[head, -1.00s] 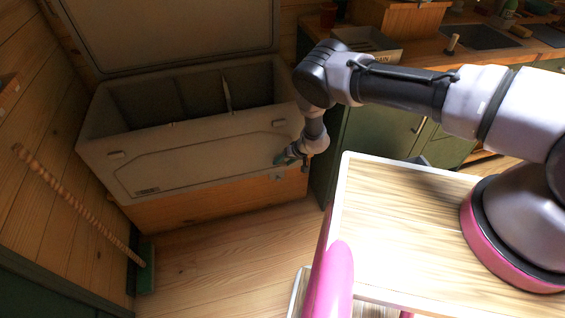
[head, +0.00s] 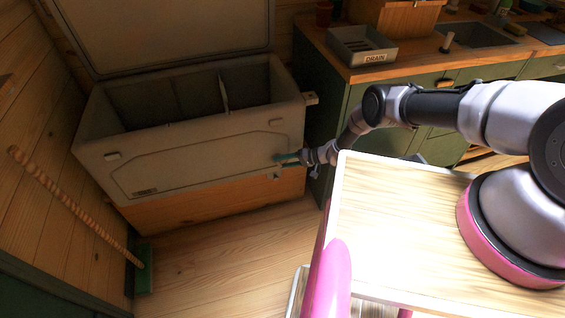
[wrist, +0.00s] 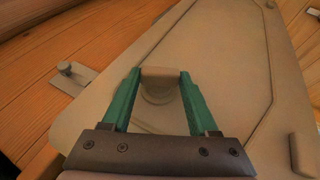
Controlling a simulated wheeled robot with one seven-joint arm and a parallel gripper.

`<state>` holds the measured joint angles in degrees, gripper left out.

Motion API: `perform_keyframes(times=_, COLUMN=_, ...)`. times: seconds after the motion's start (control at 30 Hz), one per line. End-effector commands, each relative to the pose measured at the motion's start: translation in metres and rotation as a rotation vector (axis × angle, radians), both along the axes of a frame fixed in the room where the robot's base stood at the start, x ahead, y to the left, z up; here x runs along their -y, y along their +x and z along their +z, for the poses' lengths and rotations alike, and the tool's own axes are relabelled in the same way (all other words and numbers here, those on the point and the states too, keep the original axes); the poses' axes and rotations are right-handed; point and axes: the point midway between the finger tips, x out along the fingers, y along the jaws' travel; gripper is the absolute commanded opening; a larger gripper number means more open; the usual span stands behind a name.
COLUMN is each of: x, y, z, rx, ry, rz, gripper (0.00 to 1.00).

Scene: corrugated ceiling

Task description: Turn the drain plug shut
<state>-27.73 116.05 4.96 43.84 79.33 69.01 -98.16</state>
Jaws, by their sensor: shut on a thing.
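A pale grey chest (head: 190,160) stands against the back wall with its lid up. In the wrist view its front panel (wrist: 225,60) fills much of the picture. The drain plug (wrist: 158,92), a beige knob with a flat grip bar, stands out from this panel. My gripper (wrist: 160,74) has its green fingers on either side of the grip bar and is shut on it. In the head view my gripper (head: 286,158) reaches the lower right of the chest's front from the right; the plug is hidden or too small to tell there.
A small metal plate with a peg (wrist: 72,76) sits on the wood beside the panel. A tray labelled DRAIN (head: 362,48) stands on the counter (head: 400,68). A broom (head: 85,212) leans at the left. The floor (head: 225,250) before the chest is clear.

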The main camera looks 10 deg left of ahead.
Motion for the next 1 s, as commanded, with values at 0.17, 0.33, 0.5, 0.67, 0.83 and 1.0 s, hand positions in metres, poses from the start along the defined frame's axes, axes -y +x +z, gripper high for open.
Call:
perform_keyframes(times=0.17, x=0.0002, y=0.0001, z=-0.0008, rx=-0.012, ry=0.02, rz=0.0, gripper=0.04)
perform_keyframes(times=0.33, x=-0.0001, y=0.0002, z=-0.0004, rx=-0.015, ry=0.024, rz=0.0, gripper=0.04)
perform_keyframes(times=0.5, x=-0.0001, y=0.0001, z=-0.0006, rx=-0.015, ry=0.024, rz=0.0, gripper=0.04)
perform_keyframes(times=0.67, x=-0.0002, y=-0.0001, z=-0.0006, rx=-0.015, ry=0.023, rz=0.001, gripper=0.9)
perform_keyframes(times=0.83, x=-0.0001, y=-0.0002, z=-0.0007, rx=-0.015, ry=0.023, rz=0.001, gripper=0.9)
perform_keyframes(times=1.0, x=0.002, y=0.0005, z=0.0, rx=-0.016, ry=0.023, rz=-0.001, gripper=0.9)
